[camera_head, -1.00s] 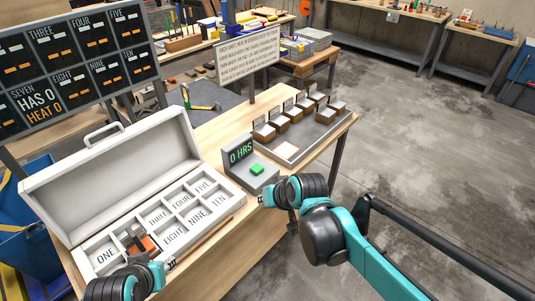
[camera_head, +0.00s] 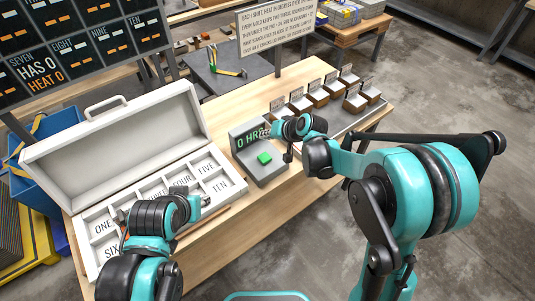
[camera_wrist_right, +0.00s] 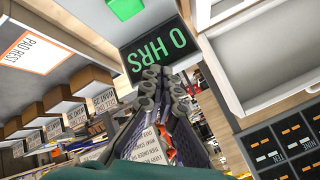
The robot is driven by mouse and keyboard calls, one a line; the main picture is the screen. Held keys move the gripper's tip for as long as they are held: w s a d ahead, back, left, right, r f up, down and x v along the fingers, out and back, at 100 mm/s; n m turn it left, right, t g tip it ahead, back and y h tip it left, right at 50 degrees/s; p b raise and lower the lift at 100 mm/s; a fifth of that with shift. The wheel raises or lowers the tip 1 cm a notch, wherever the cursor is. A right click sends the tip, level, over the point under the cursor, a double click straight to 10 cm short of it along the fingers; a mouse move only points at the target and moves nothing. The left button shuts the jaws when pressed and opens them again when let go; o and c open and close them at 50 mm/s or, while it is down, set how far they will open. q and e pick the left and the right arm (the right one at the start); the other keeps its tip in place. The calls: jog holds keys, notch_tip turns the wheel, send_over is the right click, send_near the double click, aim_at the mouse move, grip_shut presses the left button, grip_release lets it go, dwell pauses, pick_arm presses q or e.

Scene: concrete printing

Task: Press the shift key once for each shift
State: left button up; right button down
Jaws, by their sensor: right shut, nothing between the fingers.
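The shift key is a green square button (camera_head: 264,158) on a grey unit (camera_head: 268,178) with a raised display (camera_head: 246,138) reading 0 HRS in green. In the right wrist view the key (camera_wrist_right: 125,8) shows at the top edge and the display (camera_wrist_right: 158,48) appears upside down. My right gripper (camera_head: 288,157) is shut and empty, its tips pointing down just right of the key. I see no contact with the key. My left gripper (camera_head: 205,201) is over the front of the white compartment case (camera_head: 240,190); its fingers are too small to judge.
The open case has compartments labelled ONE to TEN. A grey tray (camera_head: 345,127) with several brown blocks stands right of the unit, close to my right arm. A dark scoreboard (camera_head: 100,45) reads SEVEN HAS 0 HEAT 0. A printed sign (camera_head: 280,30) stands behind the bench.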

aim_at(266, 158)
jog(key=shift+f, duration=0.15)
notch_tip(266, 158, down, 8)
jog(key=b, duration=0.6)
jog(key=shift+f+b, duration=0.25)
jog(key=shift+b, duration=0.1)
dwell(1.0)
jog(key=shift+f+b, duration=0.4)
jog(key=shift+f, duration=0.05)
jog(key=shift+f+b, duration=0.5)
dwell(0.6)
dwell(0.3)
jog(key=shift+r+p, duration=0.7)
jog(key=shift+r, duration=0.3)
